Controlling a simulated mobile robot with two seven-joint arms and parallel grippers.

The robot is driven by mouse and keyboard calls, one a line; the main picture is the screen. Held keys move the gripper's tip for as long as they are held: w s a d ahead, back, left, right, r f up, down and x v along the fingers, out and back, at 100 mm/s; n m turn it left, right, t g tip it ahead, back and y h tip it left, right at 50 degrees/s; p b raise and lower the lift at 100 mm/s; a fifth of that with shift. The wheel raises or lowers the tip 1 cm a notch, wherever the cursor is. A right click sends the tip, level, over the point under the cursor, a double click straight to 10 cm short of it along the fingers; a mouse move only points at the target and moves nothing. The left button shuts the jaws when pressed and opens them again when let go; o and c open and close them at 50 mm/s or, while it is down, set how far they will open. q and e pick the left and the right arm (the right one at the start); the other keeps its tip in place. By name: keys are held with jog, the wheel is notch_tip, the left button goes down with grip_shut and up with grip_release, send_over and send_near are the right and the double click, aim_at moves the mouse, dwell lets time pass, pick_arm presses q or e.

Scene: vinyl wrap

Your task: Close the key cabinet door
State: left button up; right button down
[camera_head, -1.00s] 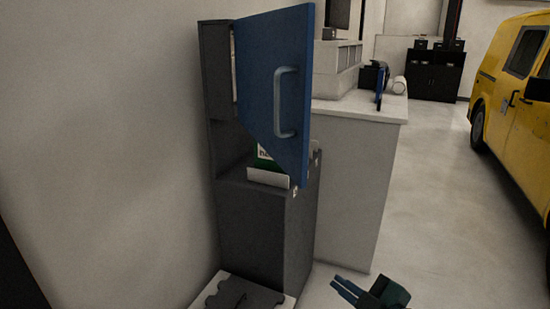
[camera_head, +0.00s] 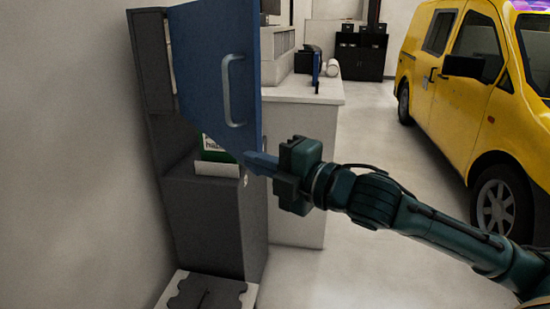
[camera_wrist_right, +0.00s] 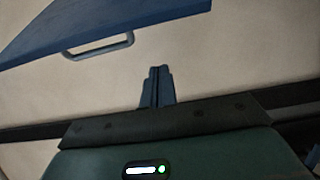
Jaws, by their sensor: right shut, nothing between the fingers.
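The blue key cabinet door (camera_head: 205,75) stands wide open from the dark grey cabinet (camera_head: 150,65) at the wall. Its curved bar handle (camera_head: 232,92) faces me. My right gripper (camera_head: 250,160) is shut and empty, with its fingertips in front of the door's lower free corner. I cannot tell whether they touch it. In the right wrist view the shut fingers (camera_wrist_right: 158,85) point toward the wall, and the door (camera_wrist_right: 110,25) with its handle (camera_wrist_right: 100,46) is above them, apart in the picture. My left gripper is not in view.
Below the cabinet is a dark grey stand (camera_head: 205,220) holding a green and white item (camera_head: 217,150). A white counter (camera_head: 298,130) stands behind the door. A low light platform (camera_head: 250,293) lies in front. A yellow van (camera_head: 465,80) is at right; floor between is clear.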

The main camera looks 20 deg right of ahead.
aim_at(259, 149)
jog(key=shift+w+d+p, duration=0.25)
jog(key=shift+w+p, duration=0.05)
jog(key=shift+w, duration=0.5)
jog(key=shift+w+d+p, duration=0.25)
jog(key=shift+w, duration=0.6)
jog(key=shift+w+d+p, duration=0.25)
jog(key=shift+w+p, duration=0.05)
jog(key=shift+w, duration=0.5)
jog(key=shift+d, duration=0.15)
